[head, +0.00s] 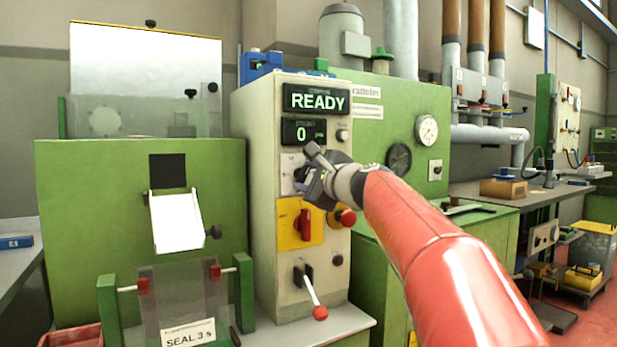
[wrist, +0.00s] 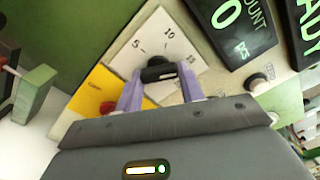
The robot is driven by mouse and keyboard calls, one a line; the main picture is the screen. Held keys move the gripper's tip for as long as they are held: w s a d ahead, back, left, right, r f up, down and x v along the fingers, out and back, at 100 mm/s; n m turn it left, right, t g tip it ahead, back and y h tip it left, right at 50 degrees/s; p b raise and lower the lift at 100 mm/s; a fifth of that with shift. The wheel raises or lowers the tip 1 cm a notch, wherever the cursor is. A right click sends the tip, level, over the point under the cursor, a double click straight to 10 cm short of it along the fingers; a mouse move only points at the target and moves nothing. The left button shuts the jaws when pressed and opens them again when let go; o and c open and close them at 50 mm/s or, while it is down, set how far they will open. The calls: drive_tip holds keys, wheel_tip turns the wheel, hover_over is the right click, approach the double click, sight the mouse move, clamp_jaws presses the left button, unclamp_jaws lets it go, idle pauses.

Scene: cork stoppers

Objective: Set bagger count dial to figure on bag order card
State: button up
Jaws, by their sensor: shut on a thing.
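The count dial's white plate (wrist: 150,38) fills the upper middle of the wrist view, with the figures 5, 10 and 15 readable. Its black knob (wrist: 160,72) sits between the two purple fingers of my gripper (wrist: 159,80), which is shut on it. The knob's pointer direction is not clear. In the head view my gripper (head: 308,172) is at the dial plate (head: 288,172) and hides the knob. The count display (head: 303,132) reads 0, and the display above it (head: 315,100) reads READY. I cannot make out a bag order card with a figure.
Below the dial are a yellow plate with a red rotary switch (head: 304,225), a red push button (head: 347,217) and a red-tipped lever (head: 318,311). A clear bag holder with a "SEAL 3 s" label (head: 188,334) stands at lower left. A white chute (head: 177,222) is above it.

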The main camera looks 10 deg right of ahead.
drive_tip(key=shift+f, duration=0.1)
drive_tip(key=o, duration=1)
drive_tip(key=b+v, duration=0.1)
drive_tip(key=v, duration=0.6)
drive_tip(key=shift+s+d+b, duration=0.15)
drive_tip(key=shift+s+b, duration=0.2)
drive_tip(key=shift+b, duration=0.05)
